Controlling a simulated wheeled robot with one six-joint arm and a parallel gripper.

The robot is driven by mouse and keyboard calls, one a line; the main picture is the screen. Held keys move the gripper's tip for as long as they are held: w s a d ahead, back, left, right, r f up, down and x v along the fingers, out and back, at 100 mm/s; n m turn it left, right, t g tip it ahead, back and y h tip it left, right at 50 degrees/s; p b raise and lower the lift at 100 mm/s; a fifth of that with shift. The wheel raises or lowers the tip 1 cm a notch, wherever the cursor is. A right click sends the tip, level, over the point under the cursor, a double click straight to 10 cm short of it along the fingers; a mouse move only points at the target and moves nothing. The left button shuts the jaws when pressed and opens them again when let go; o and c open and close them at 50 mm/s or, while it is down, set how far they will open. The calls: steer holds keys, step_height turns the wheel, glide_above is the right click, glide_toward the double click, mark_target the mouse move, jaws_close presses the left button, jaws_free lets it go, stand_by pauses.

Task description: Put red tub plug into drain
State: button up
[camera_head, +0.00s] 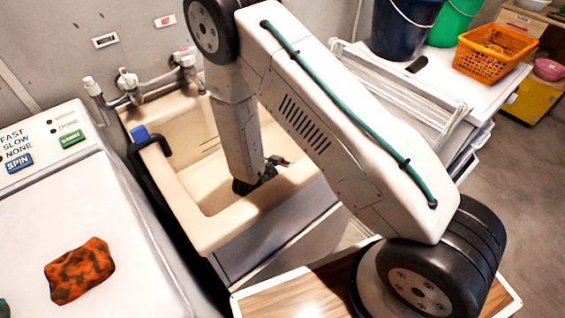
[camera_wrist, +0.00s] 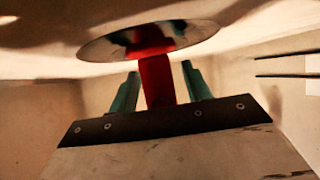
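In the wrist view a red plug (camera_wrist: 157,82) stands between the two teal fingers of my gripper (camera_wrist: 161,68). Its far end meets a shiny round metal drain (camera_wrist: 105,46), which shows a red reflection. I cannot tell whether the plug is seated in it. The fingers are on both sides of the plug, with a gap visible on the right, so the gripper looks open around it. In the head view my gripper (camera_head: 276,162) is low inside the cream sink (camera_head: 193,225), mostly hidden by my arm. The drain is hidden there.
A washing machine (camera_head: 120,285) with an orange-brown patterned cloth (camera_head: 79,271) stands at the left. Taps (camera_head: 130,85) are on the wall behind the sink. A blue item (camera_head: 140,134) sits on the sink's left rim. Buckets and an orange basket (camera_head: 493,52) are at the upper right.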

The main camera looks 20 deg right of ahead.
steer(key=shift+r, duration=0.35)
steer(key=v, duration=0.7)
steer(key=shift+s+a+r, duration=0.15)
steer(key=shift+a, duration=0.05)
steer(key=w+a+r+n+y, duration=0.1)
steer(key=w+a+r+y, duration=0.2)
steer(key=r, duration=0.2)
steer(key=w+a+r+y, duration=0.2)
steer(key=w+r+y, duration=0.1)
steer(key=r+y, duration=0.15)
steer(key=s+a+r+n+g+y, duration=0.1)
steer(key=s+r+n+y, duration=0.3)
steer(key=r, duration=1.1)
steer(key=s+d+r+n+g, duration=0.1)
steer(key=s+d+r, duration=0.3)
steer(key=s, duration=0.5)
steer(key=s+d+r+n+g+h, duration=0.1)
steer(key=s+d+r, duration=0.3)
steer(key=s, duration=0.6)
steer(key=s+d+r+n+g+h, duration=0.1)
steer(key=s+d+r+n+g, duration=0.1)
steer(key=s+d+r, duration=0.3)
steer(key=s+d+g, duration=0.1)
steer(key=s, duration=0.3)
steer(key=shift+d+n+g, duration=0.15)
steer(key=shift+n+g, duration=0.15)
steer(key=shift+n, duration=0.1)
